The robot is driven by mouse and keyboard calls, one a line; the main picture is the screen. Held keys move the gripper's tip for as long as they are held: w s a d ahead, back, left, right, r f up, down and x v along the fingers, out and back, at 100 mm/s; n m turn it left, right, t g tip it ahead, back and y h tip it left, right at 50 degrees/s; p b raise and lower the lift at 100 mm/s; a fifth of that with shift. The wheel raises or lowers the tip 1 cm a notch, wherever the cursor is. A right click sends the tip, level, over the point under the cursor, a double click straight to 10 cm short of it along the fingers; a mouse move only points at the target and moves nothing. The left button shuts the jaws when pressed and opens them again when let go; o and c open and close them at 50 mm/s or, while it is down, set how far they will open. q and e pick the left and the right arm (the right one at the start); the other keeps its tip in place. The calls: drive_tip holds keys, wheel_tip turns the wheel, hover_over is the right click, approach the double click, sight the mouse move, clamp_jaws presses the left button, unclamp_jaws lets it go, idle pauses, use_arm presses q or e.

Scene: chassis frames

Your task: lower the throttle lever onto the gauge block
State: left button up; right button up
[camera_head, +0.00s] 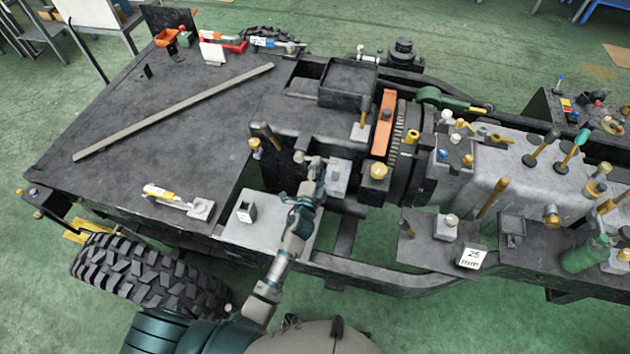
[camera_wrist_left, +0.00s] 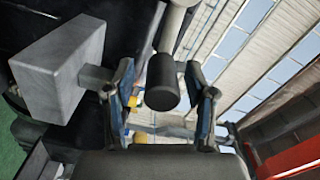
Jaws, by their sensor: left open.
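My left gripper (camera_head: 309,172) is at the front of the dark chassis housing, fingers raised. In the left wrist view, a lever with a pale rod and black cylindrical grip (camera_wrist_left: 163,82) lies between the open fingers, apart from both; it appears to be the throttle lever. A light grey block (camera_wrist_left: 58,72) with a short stub is left of the fingers; in the head view, this block (camera_head: 338,178) seems to stand just right of my gripper. A white "25 mm" card (camera_head: 471,258) lies farther right. I cannot tell which block is the gauge block. My right gripper is not in view.
A grey plate (camera_head: 264,232) with a small hollow box (camera_head: 246,211) lies left of my forearm. An orange bar (camera_head: 383,124) and a yellow knob (camera_head: 377,171) stand to the right. The dark deck (camera_head: 150,110) carries a long strip (camera_head: 175,110).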

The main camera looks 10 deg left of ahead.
use_arm(q)
drive_tip(key=s, duration=1)
drive_tip(key=shift+s, duration=0.15)
drive_tip(key=shift+a, duration=0.1)
